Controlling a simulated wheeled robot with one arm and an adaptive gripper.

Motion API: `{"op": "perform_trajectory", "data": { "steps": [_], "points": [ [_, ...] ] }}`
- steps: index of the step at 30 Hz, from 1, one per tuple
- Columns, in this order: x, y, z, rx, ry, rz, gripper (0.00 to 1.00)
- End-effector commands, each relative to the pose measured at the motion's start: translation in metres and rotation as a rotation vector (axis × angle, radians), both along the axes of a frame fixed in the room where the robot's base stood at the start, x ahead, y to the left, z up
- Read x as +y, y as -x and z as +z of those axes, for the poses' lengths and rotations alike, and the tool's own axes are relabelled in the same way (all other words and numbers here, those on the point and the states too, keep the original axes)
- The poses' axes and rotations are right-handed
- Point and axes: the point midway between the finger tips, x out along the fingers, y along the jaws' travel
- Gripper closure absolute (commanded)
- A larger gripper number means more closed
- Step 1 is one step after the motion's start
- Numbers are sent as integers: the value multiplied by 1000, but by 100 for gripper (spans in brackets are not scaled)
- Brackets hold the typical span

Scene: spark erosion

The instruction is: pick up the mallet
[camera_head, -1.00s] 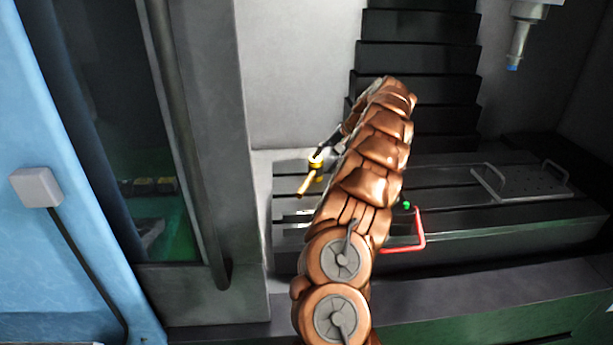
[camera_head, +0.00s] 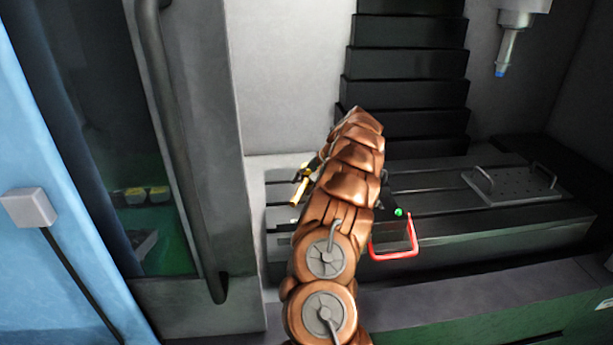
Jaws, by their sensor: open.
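I cannot make out the mallet for certain. My copper arm covers the middle of the machine bed (camera_head: 430,205) and may hide it. My gripper (camera_head: 299,192), dark with yellow-gold parts, shows in part just left of the arm, over the left end of the bed. It is open, with nothing seen in it; the rest of it is behind the arm. A small dark piece with a green end (camera_head: 399,212) shows right of the arm. I cannot tell what it belongs to.
A red bent handle (camera_head: 396,250) is at the bed's front edge. A perforated plate with two handles (camera_head: 515,186) lies on the right of the bed. A spindle with a blue tip (camera_head: 506,50) hangs at upper right. A grey door frame (camera_head: 190,130) stands at left.

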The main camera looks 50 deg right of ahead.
Motion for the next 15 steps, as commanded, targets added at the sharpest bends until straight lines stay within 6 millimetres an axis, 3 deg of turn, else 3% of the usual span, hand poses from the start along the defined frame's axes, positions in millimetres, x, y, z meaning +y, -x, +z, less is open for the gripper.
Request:
{"op": "perform_trajectory", "data": {
  "steps": [7,15],
  "points": [
    [0,-2,-2,-3,3,-1,48],
    [0,-2,-2,-3,3,-1,75]
  ]
}}
